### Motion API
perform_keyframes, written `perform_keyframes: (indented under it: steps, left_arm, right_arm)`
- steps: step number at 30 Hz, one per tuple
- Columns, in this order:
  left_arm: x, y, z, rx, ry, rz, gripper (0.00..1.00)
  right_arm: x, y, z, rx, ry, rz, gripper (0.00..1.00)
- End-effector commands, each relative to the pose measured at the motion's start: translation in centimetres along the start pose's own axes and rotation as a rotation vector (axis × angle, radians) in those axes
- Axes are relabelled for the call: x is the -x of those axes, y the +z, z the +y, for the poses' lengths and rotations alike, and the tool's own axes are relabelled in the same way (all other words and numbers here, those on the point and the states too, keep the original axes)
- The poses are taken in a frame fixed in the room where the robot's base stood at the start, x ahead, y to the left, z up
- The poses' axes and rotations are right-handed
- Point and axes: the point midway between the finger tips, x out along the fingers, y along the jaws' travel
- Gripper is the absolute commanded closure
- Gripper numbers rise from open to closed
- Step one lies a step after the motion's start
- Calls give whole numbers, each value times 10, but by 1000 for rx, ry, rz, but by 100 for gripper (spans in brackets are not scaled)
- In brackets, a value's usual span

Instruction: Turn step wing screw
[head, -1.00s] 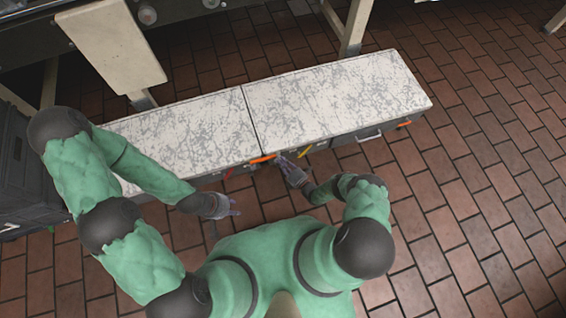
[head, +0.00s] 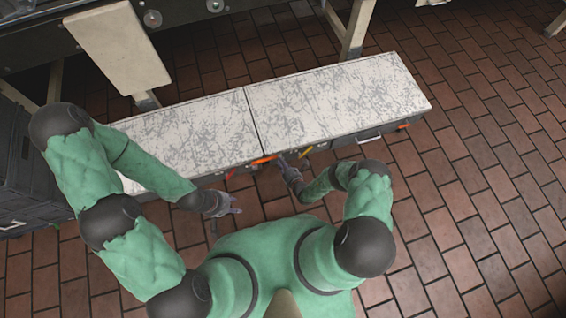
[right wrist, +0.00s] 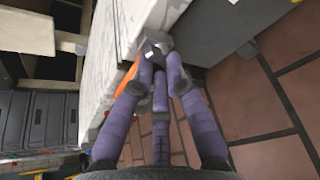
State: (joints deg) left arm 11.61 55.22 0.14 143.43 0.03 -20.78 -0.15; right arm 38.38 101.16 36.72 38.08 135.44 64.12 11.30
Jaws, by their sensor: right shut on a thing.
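The step (head: 335,100) is a long, low, dark box with a worn white and grey top in two panels. My right gripper (head: 281,160) is at its front face, near the seam between the panels. In the right wrist view its purple fingers (right wrist: 158,62) close around a small dark part on the step's front, which seems to be the wing screw (right wrist: 153,48); the fingers hide most of it, so its angle cannot be told. My left gripper (head: 233,205) is empty with fingers apart, above the floor in front of the step's left half.
An orange handle (head: 264,160) is just left of my right fingers, and a yellow one (head: 306,153) just right. A metal pull handle (head: 369,139) is farther right. Dark crates (head: 30,165) stand at the left. A machine with a cream leg (head: 356,30) is behind. Brick floor (head: 480,200) is clear at right.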

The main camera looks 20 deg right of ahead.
Motion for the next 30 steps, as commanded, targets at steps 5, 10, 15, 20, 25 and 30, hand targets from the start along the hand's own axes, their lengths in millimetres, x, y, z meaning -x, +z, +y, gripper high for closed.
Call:
perform_keyframes:
  steps: [5,10,15,20,25,30]
  left_arm:
    - [4,0,2,0,0,0,60]
    - [6,0,2,0,0,0,60]
    - [5,0,2,0,0,0,60]
    - [4,0,1,0,0,0,60]
    - [2,0,1,0,0,0,60]
    - [2,0,1,0,0,0,60]
  right_arm:
    - [-1,-3,5,157,-58,7,100]
    - [-2,-4,6,302,-118,7,100]
    - [-2,-6,6,431,-171,6,100]
    - [-2,-7,6,528,-210,6,100]
    - [-3,-7,6,600,-241,6,100]
    - [-3,-7,6,640,-258,5,100]
